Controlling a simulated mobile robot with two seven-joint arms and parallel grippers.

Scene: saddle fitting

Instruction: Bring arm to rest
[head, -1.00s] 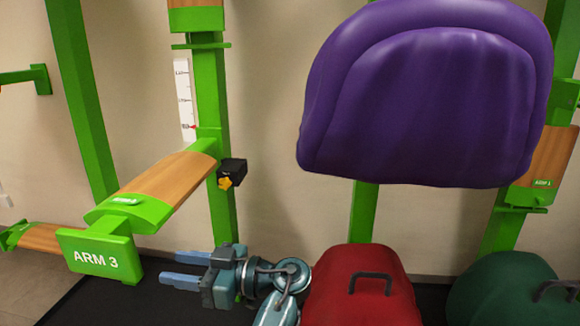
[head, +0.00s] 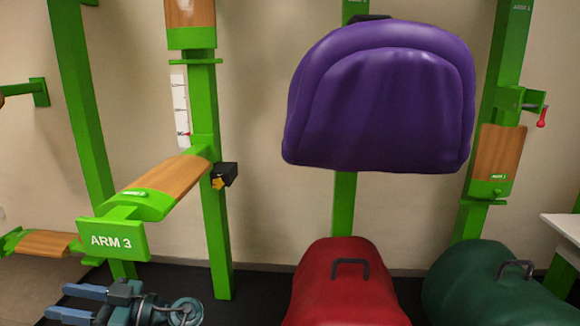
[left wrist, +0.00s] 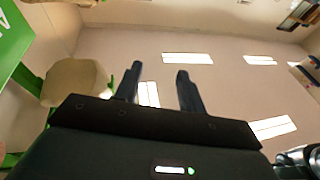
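My left gripper (head: 58,301) is at the bottom left of the head view, its two blue-grey fingers apart with nothing between them. It is below the ARM 3 rack arm (head: 172,184), a wood-topped green bracket, and apart from it. In the left wrist view the fingers (left wrist: 157,88) also stand apart and empty, pointing towards a wall and ceiling with bright light panels. A purple saddle (head: 385,105) is high at the centre right, in front of a green post; what holds it is hidden. My right gripper is not in view.
A red saddle-like thing (head: 340,290) and a dark green one (head: 490,285), each with a handle, are low at the right. A black box with a yellow knob (head: 222,177) sits on the ARM 3 post. A white table (head: 562,226) shows at the right edge.

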